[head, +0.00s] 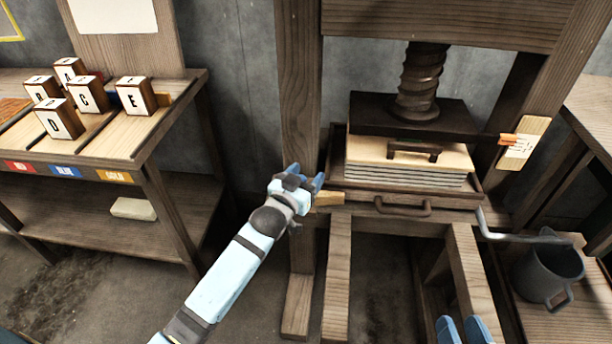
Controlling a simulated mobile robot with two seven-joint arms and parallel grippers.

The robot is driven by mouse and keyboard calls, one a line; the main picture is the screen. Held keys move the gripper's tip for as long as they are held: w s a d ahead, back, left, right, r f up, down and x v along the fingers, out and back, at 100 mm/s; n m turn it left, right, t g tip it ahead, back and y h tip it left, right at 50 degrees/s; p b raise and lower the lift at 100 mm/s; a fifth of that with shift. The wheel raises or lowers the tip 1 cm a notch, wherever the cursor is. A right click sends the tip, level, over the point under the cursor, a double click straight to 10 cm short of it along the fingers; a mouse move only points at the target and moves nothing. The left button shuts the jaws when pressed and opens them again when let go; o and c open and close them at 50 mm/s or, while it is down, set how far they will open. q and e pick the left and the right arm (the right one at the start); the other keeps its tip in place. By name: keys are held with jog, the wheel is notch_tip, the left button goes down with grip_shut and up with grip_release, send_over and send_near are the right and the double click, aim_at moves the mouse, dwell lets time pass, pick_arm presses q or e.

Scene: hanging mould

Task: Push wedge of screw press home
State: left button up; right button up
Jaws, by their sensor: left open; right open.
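The wooden screw press stands at the right of the head view, with a dark screw (420,80) and a dark pressing plate (410,118). Under the plate is a pale board (365,150) with a handle, on a stack of thin grey layers. A light wooden piece, which looks like the wedge (329,198), sticks out at the left of the press bed. My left gripper (307,178) is open, just left of and above the wedge; I cannot tell whether they touch. My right gripper (465,331) is open at the bottom edge, below the press, with only its blue fingers showing.
A drawer-like front with a handle (402,209) lies below the stack. A metal crank (515,236) juts right, near a dark mug (548,275). A pale tag (523,143) hangs on the right post. A left bench holds several lettered blocks (134,95).

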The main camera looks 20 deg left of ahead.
pick_arm(q)
jog(key=shift+s, duration=0.35)
jog(key=s+a+p, duration=0.1)
jog(key=s+p, duration=0.1)
jog(key=s, duration=1.1)
jog(key=shift+a+p, duration=0.4)
pick_arm(e)
notch_tip(320, 180, down, 6)
jog(key=s+d+g+h, duration=0.2)
jog(key=shift+d+r+g, duration=0.15)
jog(key=shift+r+g, duration=0.05)
jog(key=shift+g, duration=0.1)
